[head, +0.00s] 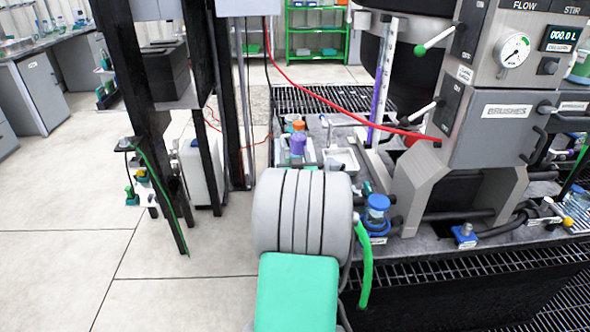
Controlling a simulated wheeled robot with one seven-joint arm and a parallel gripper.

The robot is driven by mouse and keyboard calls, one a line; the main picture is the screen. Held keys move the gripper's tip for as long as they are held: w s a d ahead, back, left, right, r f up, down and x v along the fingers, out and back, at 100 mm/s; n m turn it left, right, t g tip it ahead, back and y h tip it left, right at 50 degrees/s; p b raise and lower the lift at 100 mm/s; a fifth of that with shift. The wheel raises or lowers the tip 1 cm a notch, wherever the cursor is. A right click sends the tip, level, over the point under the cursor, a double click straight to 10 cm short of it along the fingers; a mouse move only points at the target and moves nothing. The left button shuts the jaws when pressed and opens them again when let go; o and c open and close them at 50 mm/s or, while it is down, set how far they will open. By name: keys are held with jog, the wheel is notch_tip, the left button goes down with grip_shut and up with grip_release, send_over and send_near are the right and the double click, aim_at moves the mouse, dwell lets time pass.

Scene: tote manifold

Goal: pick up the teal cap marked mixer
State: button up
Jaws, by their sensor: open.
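I cannot make out a teal cap marked mixer; no label with that word is readable in the head view. Small teal-green parts (132,195) show at the left, by the dark posts, but I cannot tell whether any is a cap. My gripper is not in view. A large grey ribbed part with a teal panel, probably my own arm, fills the lower middle and hides part of the bench behind it.
A grey machine with a BRUSHES label (507,110) and a gauge (514,49) stands at right. A blue-lidded jar (377,210), an orange-topped purple bottle (298,140) and a white tray (341,160) are on the bench. A red hose (330,97) crosses above. Floor at lower left is clear.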

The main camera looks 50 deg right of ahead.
jog(key=shift+c, duration=0.3)
grip_shut()
dwell(0.4)
